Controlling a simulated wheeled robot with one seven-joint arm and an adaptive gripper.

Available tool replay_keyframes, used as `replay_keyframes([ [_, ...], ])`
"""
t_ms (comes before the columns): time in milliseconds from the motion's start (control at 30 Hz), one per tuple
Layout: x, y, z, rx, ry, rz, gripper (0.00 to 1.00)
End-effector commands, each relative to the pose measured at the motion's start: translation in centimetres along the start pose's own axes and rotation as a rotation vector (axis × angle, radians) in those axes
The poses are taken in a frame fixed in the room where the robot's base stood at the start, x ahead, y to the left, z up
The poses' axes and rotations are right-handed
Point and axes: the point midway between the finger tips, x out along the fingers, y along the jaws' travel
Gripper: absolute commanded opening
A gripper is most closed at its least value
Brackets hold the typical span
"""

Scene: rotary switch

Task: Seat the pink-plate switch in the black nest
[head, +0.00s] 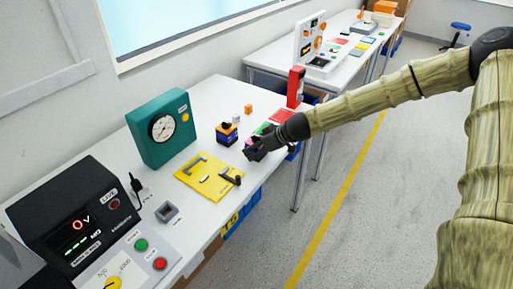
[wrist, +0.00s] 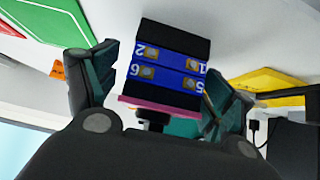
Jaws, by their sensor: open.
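The pink-plate switch (wrist: 165,70) is a black block with blue terminal strips, numbered terminals, a pink plate and a dark knob on the wrist side. In the wrist view it lies between the two fingers of my open gripper (wrist: 166,88), with a small gap at the left finger; contact at the right finger is unclear. In the head view my gripper (head: 262,146) is over the front table edge, covering most of the switch (head: 251,153). A dark grey square holder with a recess (head: 167,212) sits on the table; I cannot tell whether it is the black nest.
A yellow mat (head: 205,186) with grey handle-like parts lies left of my gripper. An orange-topped block (head: 227,133) stands behind it.

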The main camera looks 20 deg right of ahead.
Motion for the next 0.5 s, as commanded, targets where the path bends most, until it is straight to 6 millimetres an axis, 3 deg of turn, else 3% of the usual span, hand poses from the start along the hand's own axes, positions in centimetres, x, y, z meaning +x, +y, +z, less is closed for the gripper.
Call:
replay_keyframes([
  [367, 0.43, 0.01, -0.06, 0.001, 0.001, 0.000, 0.82],
  [500, 0.42, 0.01, -0.06, 0.001, 0.001, 0.000, 0.60],
])
